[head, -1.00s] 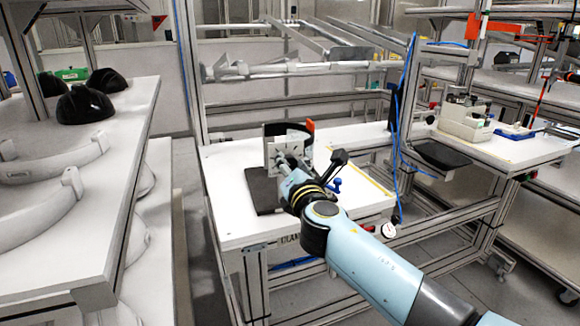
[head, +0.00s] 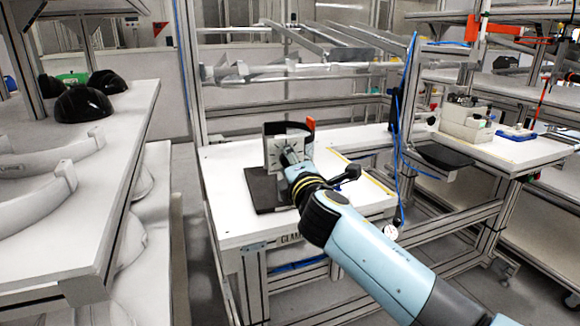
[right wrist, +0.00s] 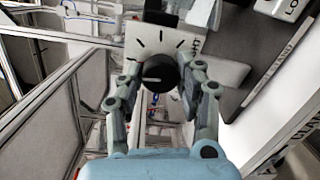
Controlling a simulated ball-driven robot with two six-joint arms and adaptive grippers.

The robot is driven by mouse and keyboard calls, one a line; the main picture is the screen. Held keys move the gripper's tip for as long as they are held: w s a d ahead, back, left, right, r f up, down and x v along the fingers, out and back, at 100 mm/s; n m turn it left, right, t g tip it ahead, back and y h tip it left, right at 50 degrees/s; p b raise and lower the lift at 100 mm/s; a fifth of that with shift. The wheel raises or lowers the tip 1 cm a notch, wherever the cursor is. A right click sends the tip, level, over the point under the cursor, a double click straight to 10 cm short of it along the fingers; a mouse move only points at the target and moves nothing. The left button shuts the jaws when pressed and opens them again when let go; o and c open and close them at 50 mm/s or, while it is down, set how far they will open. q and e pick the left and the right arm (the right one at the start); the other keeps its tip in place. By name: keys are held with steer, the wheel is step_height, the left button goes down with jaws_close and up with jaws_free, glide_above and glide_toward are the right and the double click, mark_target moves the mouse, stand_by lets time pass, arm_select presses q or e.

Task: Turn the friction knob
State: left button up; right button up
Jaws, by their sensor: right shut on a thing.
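The friction knob (right wrist: 158,74) is a round black knob on a white dial plate (right wrist: 185,42) with black tick marks, seen in the right wrist view. The plate also shows in the head view (head: 283,149), upright on a fixture over a dark mat (head: 262,190) on the white table. My right gripper (right wrist: 160,82) is shut on the knob, one finger on each side of it. In the head view my right gripper (head: 291,157) reaches the plate, and the knob is hidden behind it. My left gripper is in neither view.
An orange-red piece (head: 310,123) stands at the fixture's right side. A white shelf (head: 70,215) with black helmet shells (head: 83,104) is at the left. A second bench (head: 510,145) with bins is at the right. The table's right part is mostly clear.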

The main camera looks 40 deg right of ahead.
steer(key=shift+f+m, duration=0.15)
steer(key=shift+m, duration=0.45)
steer(key=o, duration=1.1)
steer(key=shift+o, duration=0.2)
steer(key=v, duration=1.2)
steer(key=shift+s, duration=0.1)
